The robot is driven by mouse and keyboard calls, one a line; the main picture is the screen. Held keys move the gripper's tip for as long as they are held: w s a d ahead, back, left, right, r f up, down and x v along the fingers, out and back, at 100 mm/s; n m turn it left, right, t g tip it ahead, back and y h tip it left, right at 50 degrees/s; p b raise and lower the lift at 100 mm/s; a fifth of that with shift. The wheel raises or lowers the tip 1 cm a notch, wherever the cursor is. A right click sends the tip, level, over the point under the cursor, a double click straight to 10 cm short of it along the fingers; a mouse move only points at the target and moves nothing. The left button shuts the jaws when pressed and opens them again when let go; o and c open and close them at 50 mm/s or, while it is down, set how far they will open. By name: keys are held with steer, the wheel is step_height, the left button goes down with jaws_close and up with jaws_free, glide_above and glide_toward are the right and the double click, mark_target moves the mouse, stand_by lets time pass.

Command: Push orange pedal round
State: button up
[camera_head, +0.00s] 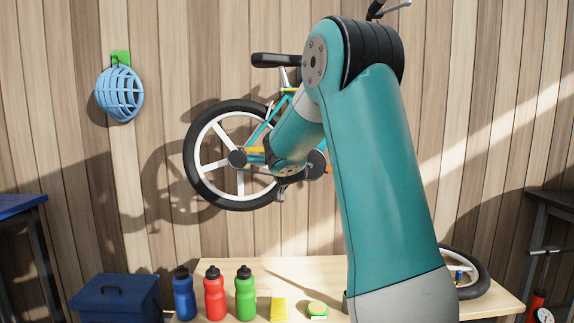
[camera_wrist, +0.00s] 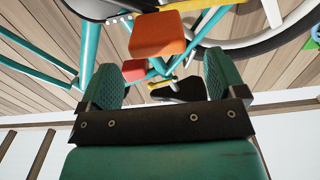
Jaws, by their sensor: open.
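A teal bicycle (camera_head: 255,130) hangs in front of the plank wall in the head view, partly hidden behind my arm. In the wrist view, the orange pedal (camera_wrist: 160,34) is large at top centre, beyond my fingertips and apart from them. A smaller red-orange block (camera_wrist: 133,70) lies past the left finger; I cannot tell whether it is the other pedal. My gripper (camera_wrist: 164,82) is open, its two green fingers spread with nothing between them. In the head view my arm hides the fingertips, and only a sliver of orange (camera_head: 330,168) shows beside the wrist.
The spoked wheel (camera_head: 197,165) and teal frame tubes (camera_wrist: 92,50) are close around my gripper. Below is the workbench (camera_head: 255,270) with blue (camera_head: 183,295), red (camera_head: 214,295) and green (camera_head: 245,295) bottles. A blue helmet (camera_head: 120,95) hangs at left.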

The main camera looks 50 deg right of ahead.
steer(key=b+v, duration=0.1)
steer(key=v, duration=0.9)
steer(key=shift+s+a+b, duration=0.25)
steer(key=shift+a+b, duration=0.05)
